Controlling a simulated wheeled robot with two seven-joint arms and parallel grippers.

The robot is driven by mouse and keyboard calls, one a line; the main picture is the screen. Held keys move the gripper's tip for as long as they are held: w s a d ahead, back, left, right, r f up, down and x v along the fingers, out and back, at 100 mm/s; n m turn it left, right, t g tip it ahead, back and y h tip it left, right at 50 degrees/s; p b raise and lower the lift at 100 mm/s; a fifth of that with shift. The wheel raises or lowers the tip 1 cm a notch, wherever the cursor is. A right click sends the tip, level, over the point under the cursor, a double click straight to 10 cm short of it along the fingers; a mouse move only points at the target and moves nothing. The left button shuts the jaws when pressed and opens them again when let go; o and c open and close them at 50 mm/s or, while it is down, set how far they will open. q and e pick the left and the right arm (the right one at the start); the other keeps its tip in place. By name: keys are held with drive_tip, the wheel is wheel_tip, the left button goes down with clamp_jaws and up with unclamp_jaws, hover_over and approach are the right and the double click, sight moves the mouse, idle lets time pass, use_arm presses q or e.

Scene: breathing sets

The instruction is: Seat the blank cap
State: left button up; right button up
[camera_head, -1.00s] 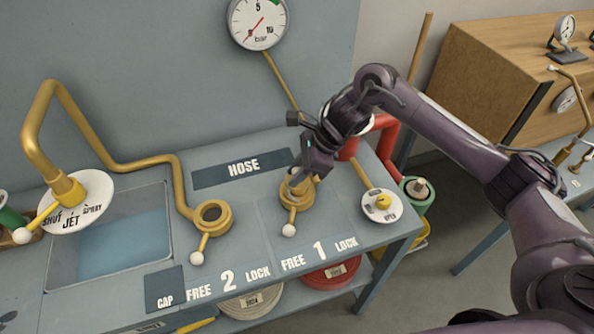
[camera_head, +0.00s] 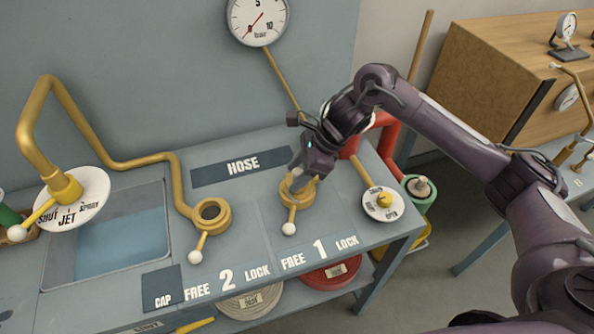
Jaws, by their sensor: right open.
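My right gripper (camera_head: 300,184) is open, its fingers pointing down over the brass coupling ring of port 1 (camera_head: 288,197). The gripper hides the far part of that ring, and I cannot tell whether a cap lies in it. The brass ring of port 2 (camera_head: 211,226) stands to the left with its round opening in view. Each ring has a lever with a white knob pointing toward the front edge. The dark CAP pad (camera_head: 163,275) at the front left looks bare. I cannot make out the blank cap. My left gripper is not in view.
A brass pipe (camera_head: 100,143) with a SHUT/JET/SPRAY dial (camera_head: 88,190) stands by the sunken basin (camera_head: 120,245). A round valve dial (camera_head: 383,211) sits right of port 1, near a red pipe (camera_head: 388,140). A pressure gauge (camera_head: 257,18) is above. The front strip is clear.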

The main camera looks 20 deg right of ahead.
drive_tip(key=shift+d+r, duration=0.15)
drive_tip(key=shift+r, duration=0.1)
drive_tip(key=v, duration=0.7)
drive_tip(key=shift+b, duration=0.45)
drive_tip(key=shift+s, duration=0.15)
